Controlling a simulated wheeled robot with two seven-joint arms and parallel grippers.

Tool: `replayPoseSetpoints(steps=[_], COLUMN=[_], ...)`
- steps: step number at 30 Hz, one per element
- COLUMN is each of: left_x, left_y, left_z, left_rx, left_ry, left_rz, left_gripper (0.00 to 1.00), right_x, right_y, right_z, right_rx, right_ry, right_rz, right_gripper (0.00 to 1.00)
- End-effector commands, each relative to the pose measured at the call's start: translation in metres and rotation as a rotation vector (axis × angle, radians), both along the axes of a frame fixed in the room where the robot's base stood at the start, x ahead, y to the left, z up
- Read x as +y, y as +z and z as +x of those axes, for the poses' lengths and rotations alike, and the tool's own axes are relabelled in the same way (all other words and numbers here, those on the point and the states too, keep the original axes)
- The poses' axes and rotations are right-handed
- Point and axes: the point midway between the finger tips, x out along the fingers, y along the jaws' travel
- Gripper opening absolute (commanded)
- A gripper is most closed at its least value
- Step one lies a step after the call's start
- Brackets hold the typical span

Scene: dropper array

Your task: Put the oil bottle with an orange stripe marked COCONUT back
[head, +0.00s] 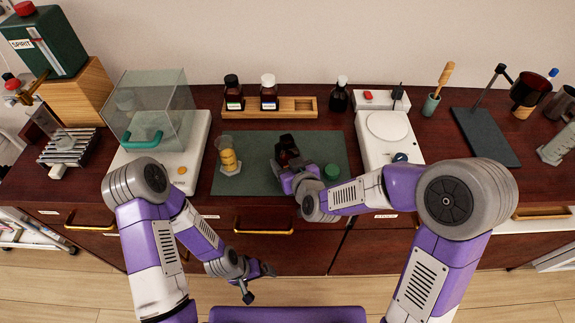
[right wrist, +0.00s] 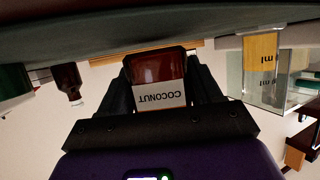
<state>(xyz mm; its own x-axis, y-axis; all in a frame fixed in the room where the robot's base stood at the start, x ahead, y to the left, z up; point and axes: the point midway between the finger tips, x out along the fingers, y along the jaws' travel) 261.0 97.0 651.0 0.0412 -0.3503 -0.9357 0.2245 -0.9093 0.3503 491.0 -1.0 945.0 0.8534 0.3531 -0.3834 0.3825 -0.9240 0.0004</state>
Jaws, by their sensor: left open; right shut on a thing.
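The oil bottle (right wrist: 158,70) is reddish-brown with a white label reading COCONUT, upside down in the right wrist view. My right gripper (head: 287,150) is shut on it over the green mat (head: 232,183); in the head view the gripper mostly hides the bottle. An orange stripe cannot be made out clearly. Behind the mat, a wooden rack (head: 300,105) holds two dark bottles, one with a black cap (head: 233,93) and one with a white cap (head: 268,93); its right end is empty. My left gripper (head: 258,284) is open and empty in front of the cabinet.
A glass measuring vessel with yellow liquid (head: 229,158) stands at the mat's left, and a green cap (head: 332,172) lies at its right. A glass-covered balance (head: 150,125) stands left, a white device (head: 388,135) right. A small dark bottle (head: 338,98) stands right of the rack.

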Motion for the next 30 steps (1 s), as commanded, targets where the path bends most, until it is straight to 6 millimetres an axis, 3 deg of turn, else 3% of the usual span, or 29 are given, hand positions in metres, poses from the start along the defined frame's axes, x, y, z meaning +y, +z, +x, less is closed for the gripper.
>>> replayPoseSetpoints(steps=[1, 13, 14, 18, 30], left_x=[0.0, 0.0, 0.0, 0.0, 0.0], left_y=[-0.0036, -0.0079, -0.0073, -0.0063, -0.001], left_z=[0.0002, 0.0002, 0.0001, 0.0001, 0.0002], left_rx=[0.0, 0.0, 0.0, 0.0, 0.0], left_ry=[0.0, 0.0, 0.0, 0.0, 0.0], left_rz=[0.0, 0.0, 0.0, 0.0, 0.0], left_gripper=[1.0, 1.0, 1.0, 1.0, 1.0], right_x=[0.0004, 0.0005, 0.0004, 0.0003, 0.0003], right_y=[-0.007, -0.0105, -0.0103, -0.0095, -0.0049], right_z=[0.0, 0.0002, 0.0, 0.0, 0.0], right_rx=[0.0, -0.004, -0.002, -0.002, -0.001], right_ry=[0.001, 0.001, 0.001, 0.001, 0.001], right_rz=[0.0, 0.002, 0.001, 0.001, 0.001], right_gripper=[0.09, 0.09, 0.67, 0.88, 0.89])
